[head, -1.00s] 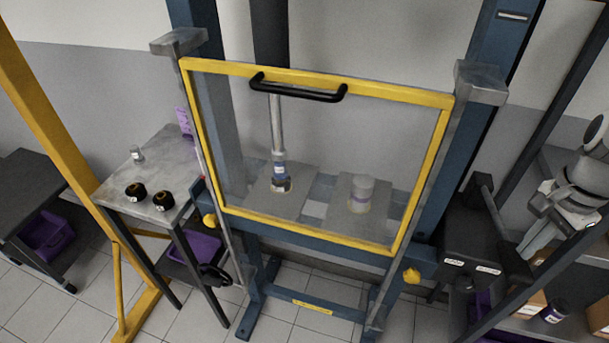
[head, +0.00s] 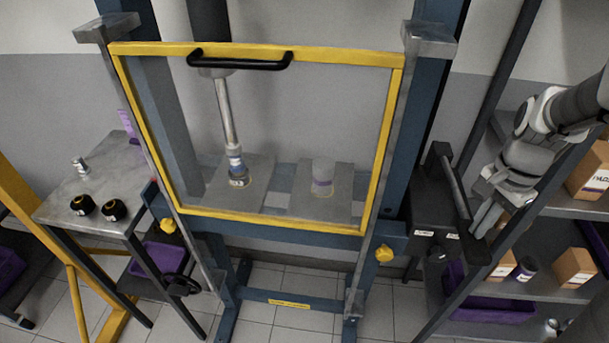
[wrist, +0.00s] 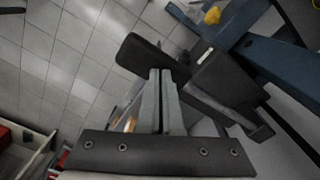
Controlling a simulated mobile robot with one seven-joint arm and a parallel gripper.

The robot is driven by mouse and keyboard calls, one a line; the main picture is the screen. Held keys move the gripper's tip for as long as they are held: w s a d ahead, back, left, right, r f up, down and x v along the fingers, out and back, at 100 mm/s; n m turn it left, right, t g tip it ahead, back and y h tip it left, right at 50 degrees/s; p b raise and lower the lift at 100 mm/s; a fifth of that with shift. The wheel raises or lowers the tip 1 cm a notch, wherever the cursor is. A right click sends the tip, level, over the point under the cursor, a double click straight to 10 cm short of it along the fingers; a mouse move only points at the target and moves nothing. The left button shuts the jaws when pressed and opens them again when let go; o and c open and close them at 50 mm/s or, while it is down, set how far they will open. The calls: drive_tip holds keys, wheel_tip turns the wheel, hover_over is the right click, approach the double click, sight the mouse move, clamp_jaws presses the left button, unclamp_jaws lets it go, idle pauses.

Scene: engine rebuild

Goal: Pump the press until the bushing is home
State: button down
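The blue press frame (head: 392,200) stands ahead behind a lowered clear guard with a yellow frame (head: 250,222) and black handle. The bushing's depth is too small to tell. The dark pump box (head: 425,222), right of the press, carries a black lever (head: 451,188), whose broad dark end also shows in the wrist view (wrist: 138,56). My gripper (head: 474,228) is at the lever's end. Its fingers (wrist: 161,72) are close together, overlapping the lever; contact is unclear.
A grey side table (head: 85,185) at left holds two black round parts. Shelves (head: 560,208) with boxes and a purple bin stand close to my arm at right.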

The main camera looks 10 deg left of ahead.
wheel_tip(320, 180, down, 10)
drive_tip(key=b, duration=0.7)
wheel_tip(320, 180, up, 17)
drive_tip(key=p, duration=1.4)
drive_tip(key=shift+f, duration=0.1)
wheel_tip(320, 180, down, 17)
drive_tip(key=b, duration=1.3)
wheel_tip(320, 180, up, 17)
drive_tip(key=p, duration=1.3)
drive_tip(key=shift+p, duration=0.35)
drive_tip(key=shift+f, duration=0.1)
idle(0.4)
